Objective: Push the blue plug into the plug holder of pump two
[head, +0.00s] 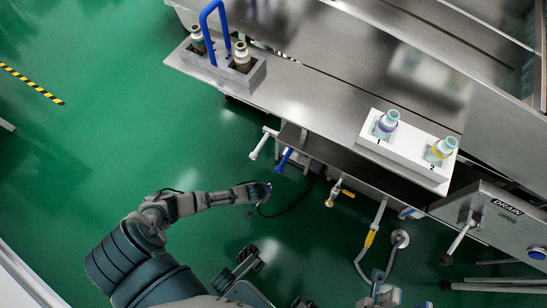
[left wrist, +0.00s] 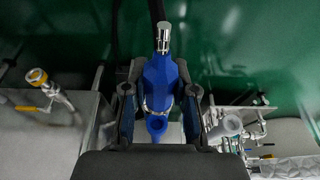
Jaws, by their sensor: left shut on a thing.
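My left gripper (head: 262,192) reaches in from the left over the green floor in the head view. In the left wrist view, its two dark fingers (left wrist: 160,105) are shut on the blue plug (left wrist: 160,78), which has a silver tip and lies lengthwise between them. In the head view, a blue pipe end (head: 284,160) stands beside a white one (head: 262,144), above and apart from the gripper. Dark parts at the bottom centre may be my right gripper, but its jaws are unclear.
A steel bench edge (head: 300,82) runs above. A grey rack (head: 257,76) with a blue handle is at upper left. Yellow-handled taps (head: 370,238) and a hose hang at right. The floor at left is clear.

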